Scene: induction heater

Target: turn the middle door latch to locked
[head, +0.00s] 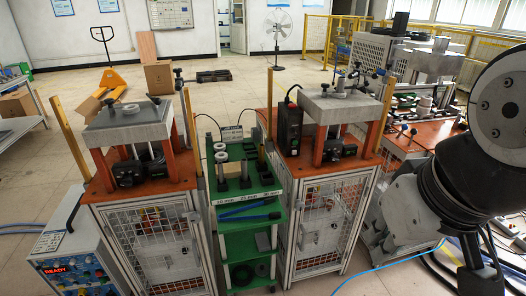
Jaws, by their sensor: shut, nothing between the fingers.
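Several heater stations stand in the head view, and the middle one has an orange top (350,165) and a mesh-fronted cabinet door (325,215). That door looks closed. I cannot make out its latch or which way it is turned. The left station also has a mesh door (155,235), with a small dark fitting near its right edge. My arm fills the right side of the view, in front of the right-hand station. My gripper is not in the picture.
A green cart (245,205) with tools and dark cylinders stands between the left and middle stations. A control box (75,260) reading READY is at lower left. A blue cable (385,268) crosses the floor at lower right. Open floor lies behind the stations.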

